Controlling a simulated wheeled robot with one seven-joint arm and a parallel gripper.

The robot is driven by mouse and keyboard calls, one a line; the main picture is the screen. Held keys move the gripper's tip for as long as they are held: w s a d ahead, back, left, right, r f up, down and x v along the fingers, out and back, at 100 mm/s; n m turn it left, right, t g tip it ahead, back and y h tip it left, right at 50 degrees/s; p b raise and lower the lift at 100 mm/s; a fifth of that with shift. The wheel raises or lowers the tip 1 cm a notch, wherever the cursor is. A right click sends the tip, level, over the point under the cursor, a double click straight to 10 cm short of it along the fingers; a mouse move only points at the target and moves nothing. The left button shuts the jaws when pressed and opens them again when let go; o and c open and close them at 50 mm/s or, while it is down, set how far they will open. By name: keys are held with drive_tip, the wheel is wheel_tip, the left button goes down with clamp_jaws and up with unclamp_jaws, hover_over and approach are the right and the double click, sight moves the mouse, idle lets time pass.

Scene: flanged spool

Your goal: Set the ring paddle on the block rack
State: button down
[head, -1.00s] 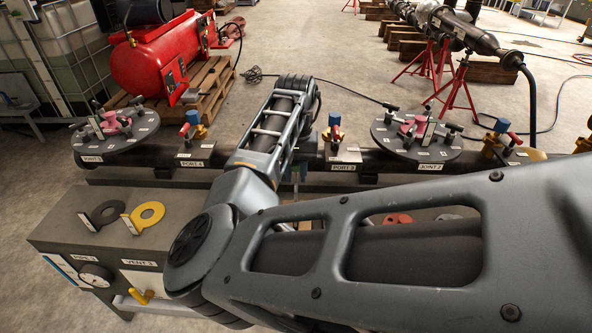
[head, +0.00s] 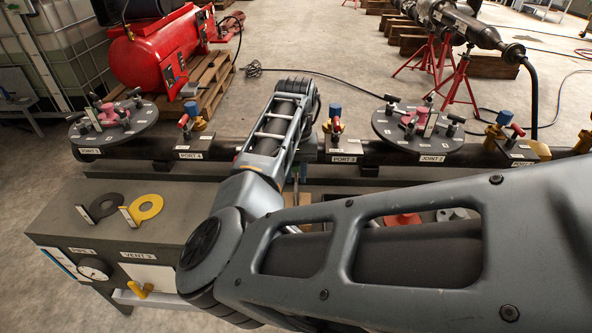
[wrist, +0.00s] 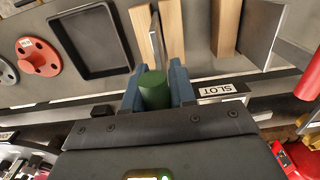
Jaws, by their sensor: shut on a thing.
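In the wrist view my gripper (wrist: 155,94) is shut on a green cylindrical piece (wrist: 154,84), which looks like a grip. A thin grey plate (wrist: 156,42), seen edge-on, stands just beyond it between wooden blocks. It may be the held ring paddle, but its ring is not visible. The block rack shows as upright wooden blocks (wrist: 227,28) with gaps, beside a SLOT label (wrist: 222,90). Whether the plate touches the blocks I cannot tell. In the head view my forearm hides most of the gripper and rack.
A black tray (wrist: 90,43), a red flanged piece (wrist: 38,56) and a grey one (wrist: 6,72) lie left of the rack. A grey upright plate (wrist: 284,32) stands at right. A pipe with round flanged discs (head: 418,132) runs behind the bench (head: 70,225).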

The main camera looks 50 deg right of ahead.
drive_tip(key=shift+f+b, duration=0.45)
drive_tip(key=shift+f, duration=0.65)
drive_tip(key=c, duration=0.8)
unclamp_jaws()
drive_tip(key=shift+c, duration=0.2)
drive_tip(key=shift+r, duration=3.95)
